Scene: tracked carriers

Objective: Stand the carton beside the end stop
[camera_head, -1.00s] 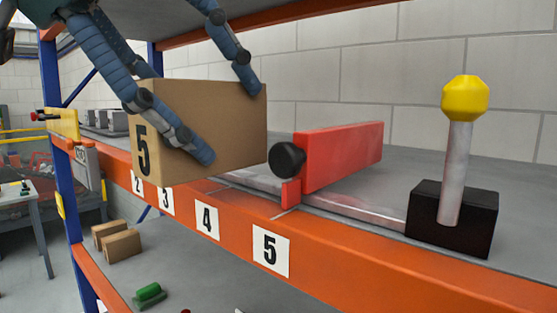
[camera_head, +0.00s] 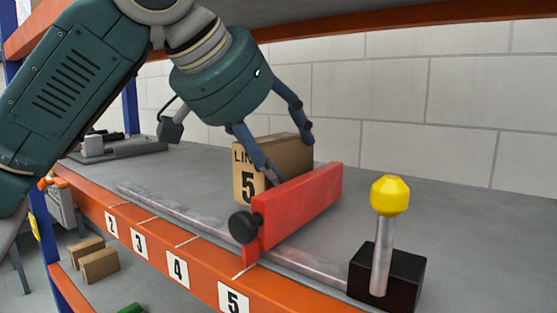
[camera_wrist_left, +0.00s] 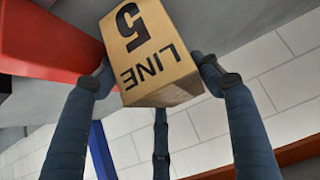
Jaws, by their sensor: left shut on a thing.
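The carton (camera_head: 245,182), a brown box marked LINE 5, is upright on or just above the shelf, behind the metal rail. My left gripper (camera_head: 288,160) is shut on it from above, with blue fingers on opposite sides. The red end stop (camera_head: 305,205), a plate with a black knob, is just right of the carton and hides part of its lower right. In the left wrist view the carton (camera_wrist_left: 152,52) is between the fingers (camera_wrist_left: 157,68), close to the red end stop (camera_wrist_left: 50,35). I cannot tell whether they touch. My right gripper is not in view.
A lever with a yellow knob (camera_head: 390,195) on a black block (camera_head: 407,275) stands at the right. The rail (camera_head: 200,228) runs along the orange shelf edge with labels 2 to 5. The upper shelf is close above my arm.

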